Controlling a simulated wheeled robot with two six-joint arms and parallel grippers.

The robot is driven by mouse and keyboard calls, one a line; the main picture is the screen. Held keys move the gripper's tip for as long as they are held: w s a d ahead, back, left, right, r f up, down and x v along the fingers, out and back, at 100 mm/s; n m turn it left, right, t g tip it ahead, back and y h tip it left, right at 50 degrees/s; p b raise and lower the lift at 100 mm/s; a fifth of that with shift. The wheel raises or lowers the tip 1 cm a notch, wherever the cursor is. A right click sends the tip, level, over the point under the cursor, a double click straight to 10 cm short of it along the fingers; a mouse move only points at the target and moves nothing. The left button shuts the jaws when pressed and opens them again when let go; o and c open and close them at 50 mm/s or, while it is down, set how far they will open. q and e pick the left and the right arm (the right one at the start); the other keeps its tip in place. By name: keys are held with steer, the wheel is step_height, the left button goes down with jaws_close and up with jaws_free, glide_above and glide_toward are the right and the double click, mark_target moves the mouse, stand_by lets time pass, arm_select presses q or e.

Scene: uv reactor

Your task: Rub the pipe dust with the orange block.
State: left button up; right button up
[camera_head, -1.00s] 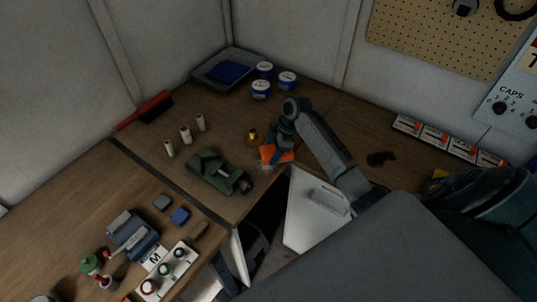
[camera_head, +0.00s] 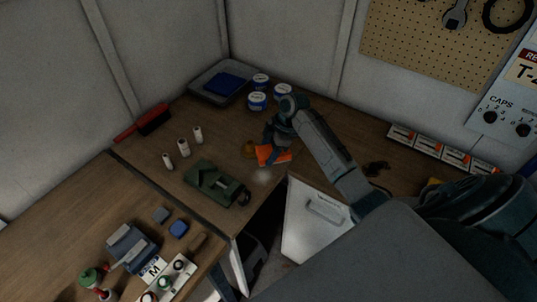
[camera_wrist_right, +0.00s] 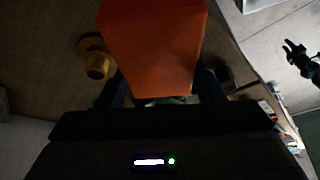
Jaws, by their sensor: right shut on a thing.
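My right gripper (camera_head: 276,151) is shut on the orange block (camera_head: 273,156) and holds it low over the wooden bench, near its front edge. In the right wrist view the orange block (camera_wrist_right: 155,45) fills the top middle between the dark fingers. A pale, dusty-looking patch (camera_head: 264,174) lies on the bench just in front of the block. The block looks apart from the patch, and I cannot tell whether it touches the bench. No pipe is clear to me in these views. My left gripper is not in view.
A brass fitting (camera_head: 248,149) stands close left of the block; it also shows in the wrist view (camera_wrist_right: 97,62). A green device (camera_head: 217,184) is at left front. The bench edge is close in front.

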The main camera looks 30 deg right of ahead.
mark_target(264, 152)
steer(key=shift+r, duration=1.55)
